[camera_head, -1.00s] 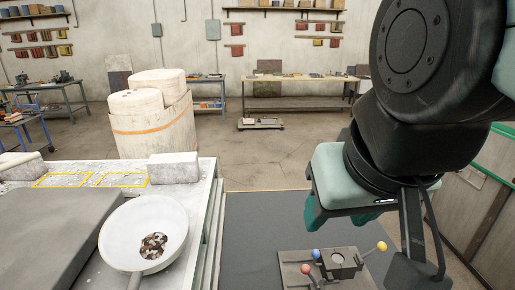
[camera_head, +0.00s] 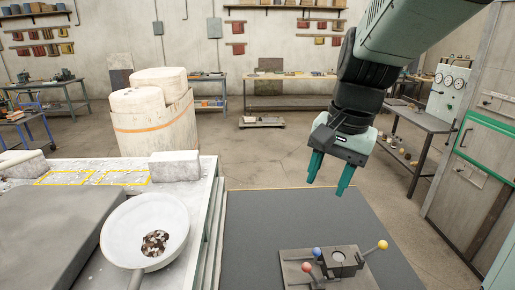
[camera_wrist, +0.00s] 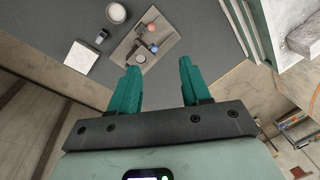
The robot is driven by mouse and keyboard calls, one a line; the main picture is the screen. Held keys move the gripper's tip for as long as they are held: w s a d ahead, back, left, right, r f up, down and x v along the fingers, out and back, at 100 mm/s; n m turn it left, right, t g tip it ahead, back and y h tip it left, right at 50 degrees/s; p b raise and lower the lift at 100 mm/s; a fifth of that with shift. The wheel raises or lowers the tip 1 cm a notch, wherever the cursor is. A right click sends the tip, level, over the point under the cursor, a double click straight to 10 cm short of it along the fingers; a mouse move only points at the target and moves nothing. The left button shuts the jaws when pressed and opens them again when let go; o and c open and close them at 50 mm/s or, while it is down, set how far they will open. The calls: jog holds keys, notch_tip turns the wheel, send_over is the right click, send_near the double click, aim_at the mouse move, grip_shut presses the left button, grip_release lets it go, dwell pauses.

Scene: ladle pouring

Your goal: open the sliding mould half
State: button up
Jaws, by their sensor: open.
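The mould (camera_head: 344,263) sits on a base plate (camera_head: 298,277) on the dark mat at the bottom of the head view. It has a round opening on top. Handles with a red ball (camera_head: 307,267), a blue ball (camera_head: 317,252) and a yellow ball (camera_head: 383,244) stick out from it. I cannot tell whether its halves are apart. My gripper (camera_head: 330,177) is open and empty, well above and behind the mould, fingers pointing down. In the wrist view the mould (camera_wrist: 133,46) lies beyond my fingertips (camera_wrist: 159,72), touching neither.
A white ladle bowl (camera_head: 117,232) with dark and pale bits stands at left on a bench. A large pale drum (camera_head: 155,130) stands behind. The wrist view shows a white square plate (camera_wrist: 82,57) and a round dish (camera_wrist: 116,12).

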jog(key=w+d+f+m+g+y, duration=0.2)
jog(key=w+d+f+m, duration=0.2)
jog(key=w+f, duration=0.5)
jog(key=m+y, duration=0.1)
jog(key=m, duration=0.4)
send_near(316, 255)
jog(key=w+d, duration=0.1)
jog(key=w, duration=0.1)
jog(key=shift+g, duration=0.3)
jog(key=x, duration=1.1)
jog(key=shift+s+f, duration=0.15)
jog(key=shift+f, duration=0.1)
jog(key=shift+c, duration=0.4)
grip_shut()
